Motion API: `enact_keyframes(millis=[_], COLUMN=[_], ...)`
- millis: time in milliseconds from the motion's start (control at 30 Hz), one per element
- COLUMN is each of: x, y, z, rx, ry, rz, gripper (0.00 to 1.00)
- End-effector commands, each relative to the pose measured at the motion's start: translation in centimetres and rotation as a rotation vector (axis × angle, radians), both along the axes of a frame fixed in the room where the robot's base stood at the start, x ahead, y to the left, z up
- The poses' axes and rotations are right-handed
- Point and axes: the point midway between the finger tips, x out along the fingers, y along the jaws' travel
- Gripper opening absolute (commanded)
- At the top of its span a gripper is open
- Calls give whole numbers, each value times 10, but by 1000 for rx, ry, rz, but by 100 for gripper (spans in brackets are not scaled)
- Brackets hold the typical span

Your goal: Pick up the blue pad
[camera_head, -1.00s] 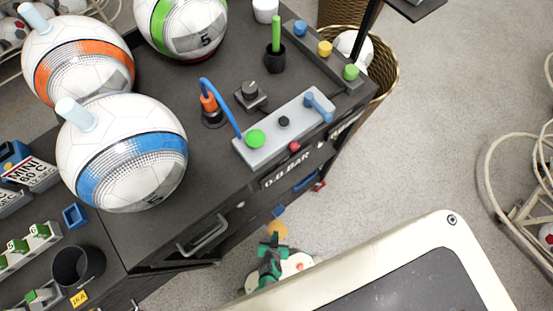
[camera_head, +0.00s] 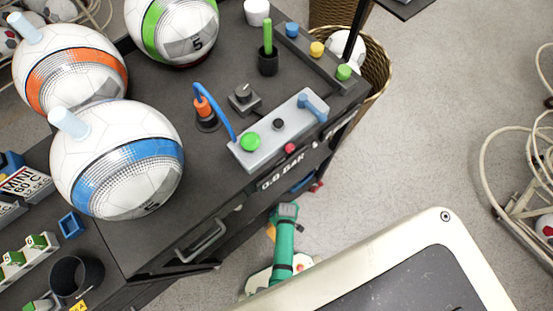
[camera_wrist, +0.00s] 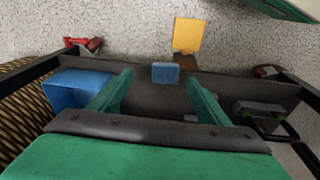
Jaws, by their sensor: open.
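The small blue pad (camera_wrist: 166,72) shows in the wrist view as a little block at a dark panel's edge, midway between my fingers. My gripper (camera_wrist: 160,88) is open, with a green finger on each side of the pad's line and clear space between them. I cannot tell how far the pad lies beyond the fingertips. In the head view my green gripper (camera_head: 285,210) is beside the front of the dark bench and hides the blue pad.
A yellow pad (camera_wrist: 188,35) is just past the blue one. A larger blue block (camera_wrist: 75,90) is at the left, near a wicker basket (camera_wrist: 22,110). A red part (camera_wrist: 85,45) lies beyond. The bench's drawer handle (camera_head: 203,241) sticks out nearby.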

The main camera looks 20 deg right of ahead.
Motion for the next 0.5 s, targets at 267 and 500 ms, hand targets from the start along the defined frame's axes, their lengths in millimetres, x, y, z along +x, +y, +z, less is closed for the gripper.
enact_keyframes(millis=[267,500], x=[17,20], y=[12,14], z=[11,-17], rx=[73,74], ry=[2,4], rz=[132,134], gripper=[70,70])
